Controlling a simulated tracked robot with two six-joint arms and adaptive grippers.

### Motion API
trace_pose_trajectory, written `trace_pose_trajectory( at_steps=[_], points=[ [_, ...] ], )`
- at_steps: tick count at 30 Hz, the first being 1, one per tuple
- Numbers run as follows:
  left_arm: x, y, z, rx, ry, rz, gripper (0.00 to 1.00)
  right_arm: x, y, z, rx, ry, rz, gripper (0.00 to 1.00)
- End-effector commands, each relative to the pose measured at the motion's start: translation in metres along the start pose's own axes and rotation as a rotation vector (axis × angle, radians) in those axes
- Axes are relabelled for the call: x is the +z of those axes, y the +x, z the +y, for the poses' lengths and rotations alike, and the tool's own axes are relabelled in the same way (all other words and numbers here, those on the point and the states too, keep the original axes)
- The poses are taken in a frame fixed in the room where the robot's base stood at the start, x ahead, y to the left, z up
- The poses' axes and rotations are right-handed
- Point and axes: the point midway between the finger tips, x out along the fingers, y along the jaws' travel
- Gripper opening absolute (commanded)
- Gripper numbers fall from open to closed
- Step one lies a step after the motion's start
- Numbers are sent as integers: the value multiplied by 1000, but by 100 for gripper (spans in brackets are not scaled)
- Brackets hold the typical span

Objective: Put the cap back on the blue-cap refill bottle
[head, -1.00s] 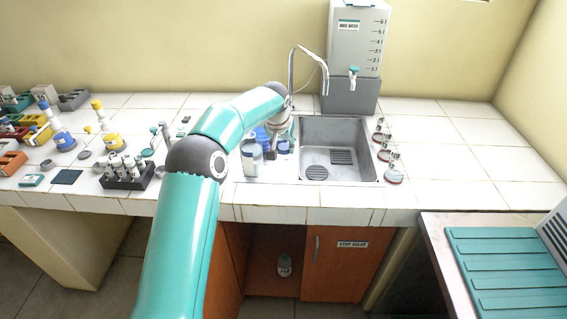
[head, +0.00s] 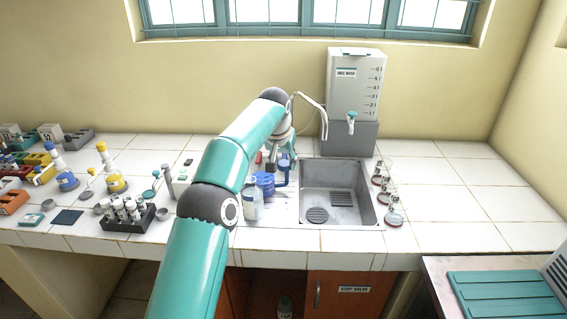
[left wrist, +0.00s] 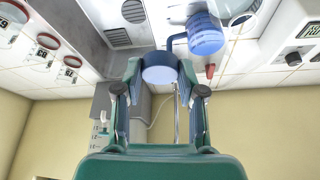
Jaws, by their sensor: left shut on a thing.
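A blue cap (left wrist: 160,70) is held between the fingertips of my left gripper (left wrist: 161,78), which is shut on it in the left wrist view. In the head view my left gripper (head: 279,152) is above the counter, left of the sink, with the blue cap (head: 284,164) at its tips. A clear, pale bottle (head: 252,207) stands at the sink's left side, partly behind my arm; I cannot tell whether its mouth is open. A round clear vessel (left wrist: 236,8) at the top of the left wrist view looks like this bottle. My right gripper is not in view.
A blue ribbed vessel with a handle (head: 264,185) stands behind the bottle. It also shows in the left wrist view (left wrist: 206,38). The sink (head: 340,195), faucet (head: 322,118) and white water tank (head: 354,85) are to the right. A tube rack (head: 128,214) is left.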

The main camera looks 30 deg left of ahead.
Motion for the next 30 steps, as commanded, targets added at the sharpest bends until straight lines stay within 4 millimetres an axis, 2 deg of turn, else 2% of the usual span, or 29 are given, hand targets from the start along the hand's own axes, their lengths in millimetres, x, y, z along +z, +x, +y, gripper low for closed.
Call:
trace_pose_trajectory(
  at_steps=[7, 13, 17, 24, 27, 30],
  points=[
    [9, 10, 12, 0, 3, -3, 29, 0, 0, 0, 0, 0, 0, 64],
    [41, 35, 48, 13, 33, -5, 29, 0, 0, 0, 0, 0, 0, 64],
    [78, 50, 80, 35, 87, -3, 29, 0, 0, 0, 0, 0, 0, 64],
    [167, 66, 134, 90, 218, -1, 29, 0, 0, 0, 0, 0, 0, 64],
    [199, 67, 147, 108, 260, 0, 29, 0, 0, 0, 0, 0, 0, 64],
    [222, 67, 156, 121, 291, 1, 29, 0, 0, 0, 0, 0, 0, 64]
  ],
)
